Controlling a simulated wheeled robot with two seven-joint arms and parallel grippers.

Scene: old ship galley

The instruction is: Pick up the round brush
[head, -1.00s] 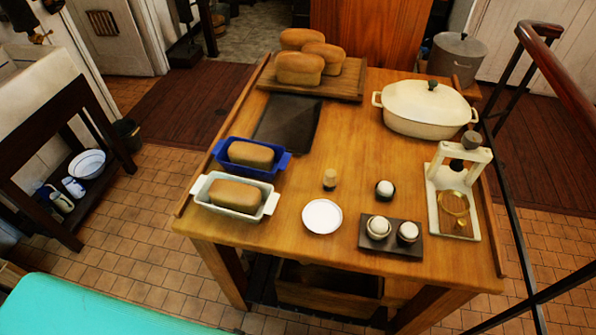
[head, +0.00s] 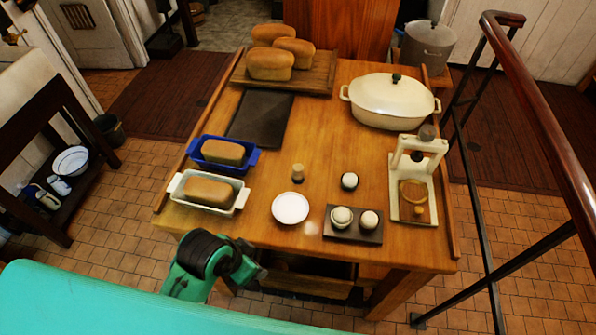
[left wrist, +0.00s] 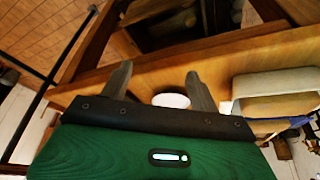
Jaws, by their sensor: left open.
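A small upright tan piece with a paler top (head: 298,173) stands on the wooden table behind the white plate; it looks like the round brush, but it is too small to be sure. My left gripper (head: 262,272) is low at the table's front edge, short of the white plate and well apart from the small piece. In the left wrist view the two grey fingers (left wrist: 160,82) are spread and empty, with the plate showing between them. The small piece cannot be made out there. My right gripper is not in view.
The white plate (head: 290,208) lies near the front edge of the table (head: 325,120). Bread tins, blue (head: 254,158) and white (head: 240,200), stand to its left. A dark egg tray (head: 352,236) and a cream press (head: 396,190) stand to its right.

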